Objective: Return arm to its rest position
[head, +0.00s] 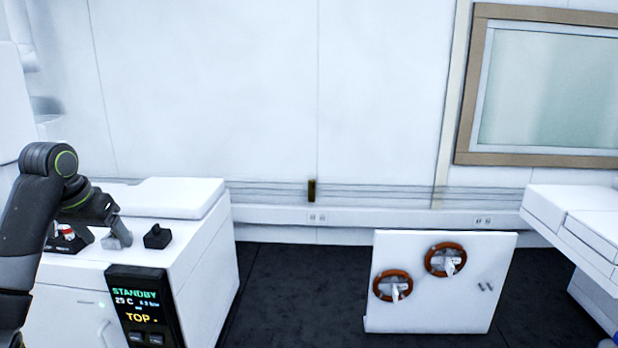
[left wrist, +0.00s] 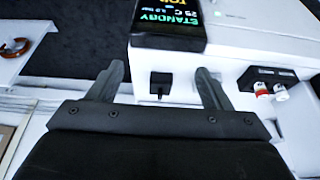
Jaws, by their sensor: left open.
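My left arm comes in from the left in the head view. Its left gripper (head: 117,238) is over the top of a white instrument (head: 190,262). In the left wrist view the left gripper (left wrist: 159,71) has its two fingers spread with nothing held between them. A small black block (head: 157,236) stands on the instrument top just right of the gripper. The black block (left wrist: 161,80) appears between the fingers in the left wrist view, but the gripper is apart from it in the head view. My right gripper does not show.
A black holder with red-and-white pieces (left wrist: 272,86) sits on the instrument near the gripper. The instrument's display (head: 142,305) reads STANDBY and TOP. A white panel with brown rings (head: 440,295) stands right of it, with dark floor (head: 290,290) between. A white bench (head: 570,215) is far right.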

